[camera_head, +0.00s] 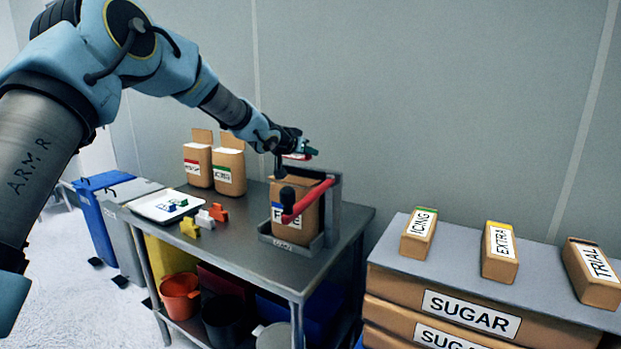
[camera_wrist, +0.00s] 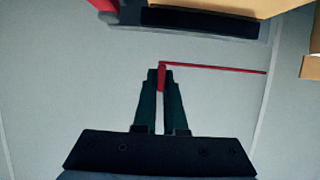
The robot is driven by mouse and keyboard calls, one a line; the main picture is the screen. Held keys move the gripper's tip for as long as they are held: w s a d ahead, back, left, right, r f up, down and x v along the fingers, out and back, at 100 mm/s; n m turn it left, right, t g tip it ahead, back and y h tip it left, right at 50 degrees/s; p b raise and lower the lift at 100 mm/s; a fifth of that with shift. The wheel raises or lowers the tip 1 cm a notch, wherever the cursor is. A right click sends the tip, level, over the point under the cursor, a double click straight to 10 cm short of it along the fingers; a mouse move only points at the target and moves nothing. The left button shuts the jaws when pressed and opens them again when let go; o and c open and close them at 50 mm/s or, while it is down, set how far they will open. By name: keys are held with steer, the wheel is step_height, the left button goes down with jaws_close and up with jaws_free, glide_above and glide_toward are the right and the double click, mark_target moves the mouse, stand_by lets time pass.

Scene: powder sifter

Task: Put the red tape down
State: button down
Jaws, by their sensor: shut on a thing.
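My gripper (camera_wrist: 162,82) is shut on the red tape (camera_wrist: 215,68). The tape is a thin red strip in the wrist view, pinched at its left end, with its length running to the right beyond the fingertips. In the head view my gripper (camera_head: 305,150) is above the back of the metal table, over the open FINE-type box on the stand, and a bit of red tape (camera_head: 297,156) shows below it. The lettering on that box (camera_head: 290,222) is partly covered by a bar. The tape is apart from the surfaces below it.
The grey stand (camera_head: 332,215) has a red handle (camera_head: 309,200) close below my gripper. Two open boxes (camera_head: 229,171) stand at the back left. A white tray (camera_head: 150,205) and small coloured pieces (camera_head: 205,220) lie left. SUGAR cartons (camera_head: 465,312) with smaller packets stand right.

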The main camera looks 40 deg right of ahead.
mark_target(315, 174)
steer(key=shift+w+f, duration=0.1)
steer(key=shift+f, duration=3)
steer(key=shift+f, duration=0.1)
steer(key=shift+f, duration=0.15)
steer(key=c, duration=1)
jaws_free()
